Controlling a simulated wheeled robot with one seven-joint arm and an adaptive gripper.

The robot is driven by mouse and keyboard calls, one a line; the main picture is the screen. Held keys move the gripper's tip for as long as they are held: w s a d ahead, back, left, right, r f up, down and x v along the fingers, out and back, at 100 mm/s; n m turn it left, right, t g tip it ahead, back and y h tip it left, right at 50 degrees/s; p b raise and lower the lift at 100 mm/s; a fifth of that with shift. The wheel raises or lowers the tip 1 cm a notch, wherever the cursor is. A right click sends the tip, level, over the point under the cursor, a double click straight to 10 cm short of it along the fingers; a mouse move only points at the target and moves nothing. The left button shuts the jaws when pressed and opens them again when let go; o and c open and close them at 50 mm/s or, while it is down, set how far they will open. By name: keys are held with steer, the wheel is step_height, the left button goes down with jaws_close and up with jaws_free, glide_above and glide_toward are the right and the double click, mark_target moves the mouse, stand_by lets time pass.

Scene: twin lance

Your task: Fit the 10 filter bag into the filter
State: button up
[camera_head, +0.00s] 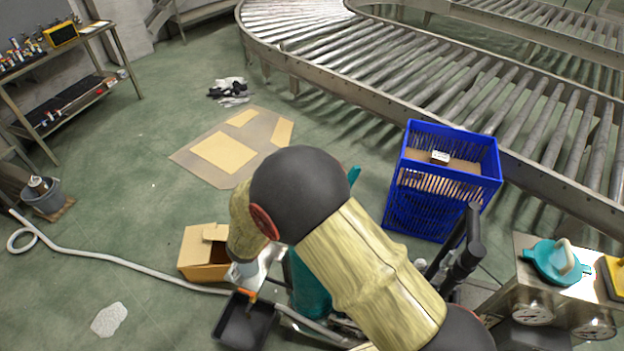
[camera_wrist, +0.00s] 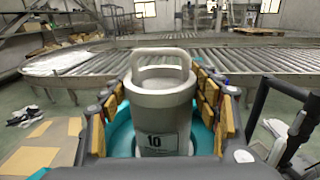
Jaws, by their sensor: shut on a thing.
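The 10 filter bag (camera_wrist: 158,118) is a grey cylinder with a wide rim, a loop handle on top and a label reading 10. It stands upright in the wrist view. My gripper (camera_wrist: 160,92) is shut on it, with brown padded fingers on both sides. The teal filter (camera_wrist: 122,137) curves around the bag's lower part. Whether the bag is inside it or just above it, I cannot tell. In the head view the teal filter (camera_head: 308,290) stands partly behind my arm, which hides most of the gripper and bag.
A blue crate (camera_head: 440,190) stands right of my arm, by the roller conveyor (camera_head: 480,95). A teal lid (camera_head: 550,265) lies on a gauge bench. A cardboard box (camera_head: 203,255), black tray (camera_head: 235,325) and hose (camera_head: 120,262) are to the left. Floor farther left is mostly clear.

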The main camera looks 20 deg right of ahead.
step_height(320, 180, up, 13)
steer(key=p, duration=0.9)
steer(key=shift+p, duration=0.35)
stand_by(1.8)
steer(key=shift+f+p, duration=0.1)
steer(key=shift+p, duration=0.35)
stand_by(1.5)
